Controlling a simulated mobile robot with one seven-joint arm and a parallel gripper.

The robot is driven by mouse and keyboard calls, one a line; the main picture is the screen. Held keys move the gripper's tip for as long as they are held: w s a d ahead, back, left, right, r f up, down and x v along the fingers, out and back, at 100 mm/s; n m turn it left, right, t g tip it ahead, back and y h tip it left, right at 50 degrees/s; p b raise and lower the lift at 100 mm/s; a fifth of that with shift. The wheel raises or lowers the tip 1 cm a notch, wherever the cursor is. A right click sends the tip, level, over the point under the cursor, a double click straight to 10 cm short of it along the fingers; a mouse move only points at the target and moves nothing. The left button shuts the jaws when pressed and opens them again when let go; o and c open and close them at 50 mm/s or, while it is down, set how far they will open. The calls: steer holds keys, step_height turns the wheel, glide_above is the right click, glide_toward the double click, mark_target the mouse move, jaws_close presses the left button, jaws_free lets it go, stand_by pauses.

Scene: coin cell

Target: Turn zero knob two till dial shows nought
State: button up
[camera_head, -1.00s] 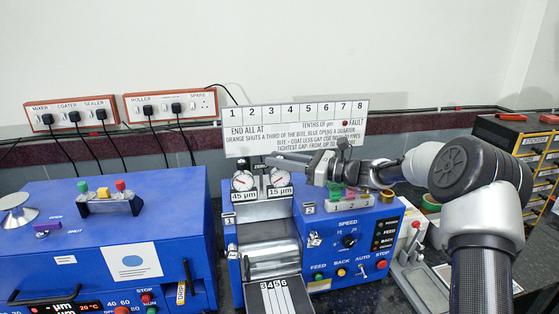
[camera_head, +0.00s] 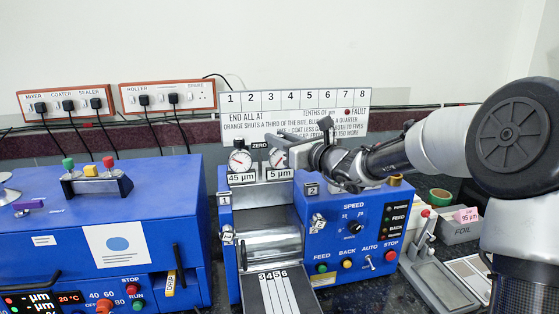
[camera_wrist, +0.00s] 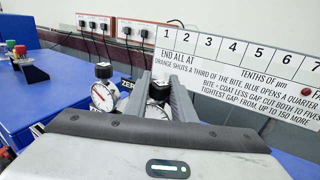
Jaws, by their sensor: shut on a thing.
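Two round dials stand on the roller machine. The left dial (camera_head: 240,161) has a black knob (camera_head: 239,142) on top, and its plate reads 45 µm. The right dial (camera_head: 277,159) is partly hidden by my gripper (camera_head: 288,143); its plate (camera_head: 280,174) reads 5 µm. In the wrist view, my gripper (camera_wrist: 167,90) has its fingers on either side of zero knob two (camera_wrist: 159,88), the black knob above the right dial (camera_wrist: 155,112), and is shut on it. The right dial's needle is too covered to read.
A numbered notice board (camera_head: 295,115) stands close behind the gripper. The blue roller machine (camera_head: 340,245) has switches and buttons in front. Another blue machine (camera_head: 60,235) is at left. A grey lever press (camera_head: 435,275) stands at right.

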steer(key=shift+a+f+m+t+h+b, duration=0.15)
steer(key=shift+m+t+h+b, duration=0.4)
steer(key=shift+b, duration=1)
steer(key=shift+d+f+m+t+h+b, duration=0.1)
steer(key=shift+f+m+t+h+b, duration=0.2)
steer(key=shift+h+b, duration=0.85)
steer(key=shift+r+m+t+b, duration=0.25)
steer(key=shift+m+b, duration=0.1)
steer(key=shift+b, duration=0.8)
steer(key=shift+r, duration=0.1)
steer(key=shift+r+b, duration=0.15)
steer(key=shift+b, duration=0.15)
steer(key=o, duration=1.1)
steer(key=shift+c, duration=0.2)
